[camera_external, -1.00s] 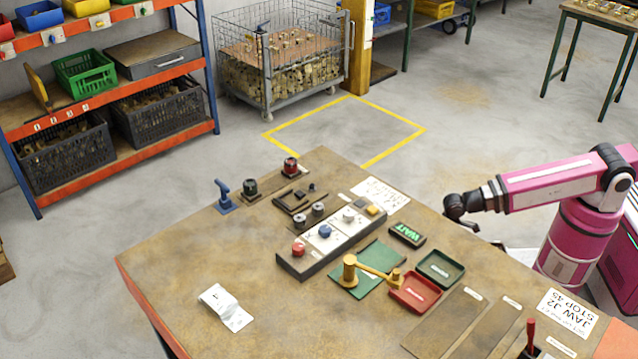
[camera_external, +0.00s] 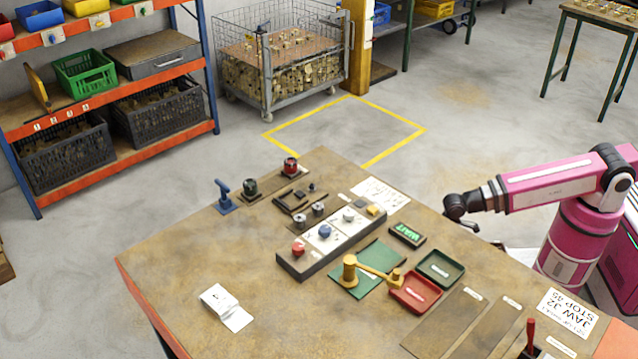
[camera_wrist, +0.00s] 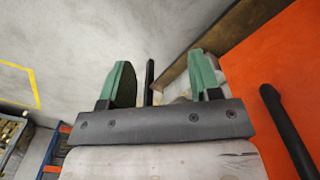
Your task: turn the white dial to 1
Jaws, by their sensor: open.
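The white dial (camera_external: 348,215) sits on the long control panel (camera_external: 300,270) on the workbench, at the panel's far right part. A blue dial (camera_external: 325,231) and a red dial (camera_external: 298,249) are on the same panel. The dial's pointer and markings are too small to read. My gripper (camera_external: 462,210) is held to the right of the panel, apart from it. In the wrist view, my gripper (camera_wrist: 158,85) shows two green fingers spread apart with nothing between them. The white dial does not show in the wrist view.
A yellow crank handle (camera_external: 372,268) on a green plate stands in front of the panel, beside a red tray (camera_external: 415,294) and a green tray (camera_external: 440,268). A lit display (camera_external: 408,235) reads "WAIT". A white card (camera_external: 227,308) lies on the clear left front.

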